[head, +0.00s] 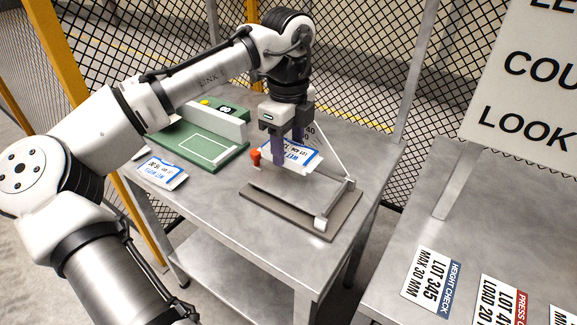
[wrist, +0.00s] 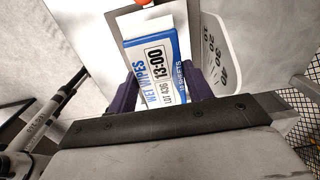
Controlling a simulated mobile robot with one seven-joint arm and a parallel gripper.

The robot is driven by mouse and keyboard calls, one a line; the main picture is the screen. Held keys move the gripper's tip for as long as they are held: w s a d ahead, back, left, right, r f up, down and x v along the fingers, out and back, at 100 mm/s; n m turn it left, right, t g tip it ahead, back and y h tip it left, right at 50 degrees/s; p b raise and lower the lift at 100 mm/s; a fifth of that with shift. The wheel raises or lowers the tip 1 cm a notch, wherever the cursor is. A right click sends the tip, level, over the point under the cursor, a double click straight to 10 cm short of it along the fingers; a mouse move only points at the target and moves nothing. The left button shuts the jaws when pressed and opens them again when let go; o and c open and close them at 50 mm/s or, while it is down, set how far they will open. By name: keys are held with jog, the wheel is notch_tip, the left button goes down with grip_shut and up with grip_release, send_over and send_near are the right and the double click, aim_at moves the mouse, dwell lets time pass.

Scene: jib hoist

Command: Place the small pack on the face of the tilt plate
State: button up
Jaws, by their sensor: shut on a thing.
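My gripper (head: 288,156) is shut on a white and blue wet wipes pack (head: 303,160), over the tilt plate fixture. In the wrist view the pack (wrist: 157,62) sits between the two dark fingers, its label facing the camera. The tilt plate (head: 290,187) is a bare metal plate on a brown-grey base (head: 317,225), with an orange knob (head: 255,155) at its left. A white angle scale (wrist: 222,52) stands beside it in the wrist view. I cannot tell whether the pack touches the plate.
A second similar pack (head: 162,173) lies on the metal table (head: 215,195) at the left. A green board (head: 205,150) with a white outline and a pale upright block stands behind it. Another table (head: 385,285) at the right carries several printed cards. Mesh fencing rises behind.

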aim_at(288, 179)
jog(key=shift+f, duration=2.6)
jog(key=shift+f, duration=0.15)
jog(key=o, duration=1)
notch_tip(288, 179, up, 12)
jog(key=shift+r+p, duration=0.2)
jog(key=shift+p, duration=0.1)
